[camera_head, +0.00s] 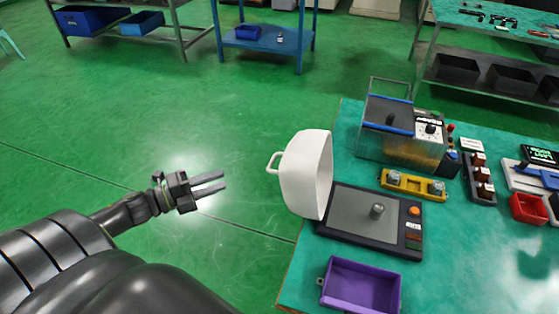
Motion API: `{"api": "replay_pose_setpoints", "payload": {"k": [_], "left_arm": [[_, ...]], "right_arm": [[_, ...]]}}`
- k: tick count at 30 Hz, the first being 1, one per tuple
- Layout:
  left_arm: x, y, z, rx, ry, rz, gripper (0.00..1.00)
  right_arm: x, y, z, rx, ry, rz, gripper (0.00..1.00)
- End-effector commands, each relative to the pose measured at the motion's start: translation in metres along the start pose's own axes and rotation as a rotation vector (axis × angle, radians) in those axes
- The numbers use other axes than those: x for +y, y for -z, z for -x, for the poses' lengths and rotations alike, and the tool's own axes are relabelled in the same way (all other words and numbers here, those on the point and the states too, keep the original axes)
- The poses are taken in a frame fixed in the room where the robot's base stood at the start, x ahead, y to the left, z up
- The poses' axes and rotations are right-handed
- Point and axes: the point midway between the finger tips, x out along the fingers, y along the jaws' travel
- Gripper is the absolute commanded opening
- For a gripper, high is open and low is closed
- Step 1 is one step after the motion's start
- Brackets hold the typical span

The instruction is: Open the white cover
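The white cover (309,174) stands swung up on its edge at the left side of a dark machine base (370,246). Its handle (274,163) sticks out to the left, over the table's edge. My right gripper does not show.
A purple tray (361,287) lies in front of the base. Behind the base are a yellow fixture (412,186) and a clear tank (402,133). A red bin (528,208) is at the right. The floor left of the table is clear around my gripper.

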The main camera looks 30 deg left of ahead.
Motion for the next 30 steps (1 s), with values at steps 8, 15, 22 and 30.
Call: {"api": "replay_pose_setpoints", "payload": {"k": [8, 15, 22, 30], "left_arm": [[-0.002, -0.001, -0.041, -0.005, 0.005, 0.002, 0.33], [-0.003, -0.001, -0.078, -0.006, 0.006, 0.005, 0.33], [-0.004, -0.002, -0.119, -0.008, 0.005, 0.005, 0.33], [-0.001, -0.002, -0.156, -0.006, 0.003, 0.005, 0.33]], "right_arm": [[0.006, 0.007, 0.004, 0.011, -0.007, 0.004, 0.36], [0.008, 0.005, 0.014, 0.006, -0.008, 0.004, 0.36], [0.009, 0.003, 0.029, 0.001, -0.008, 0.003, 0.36], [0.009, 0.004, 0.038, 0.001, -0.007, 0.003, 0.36]]}}
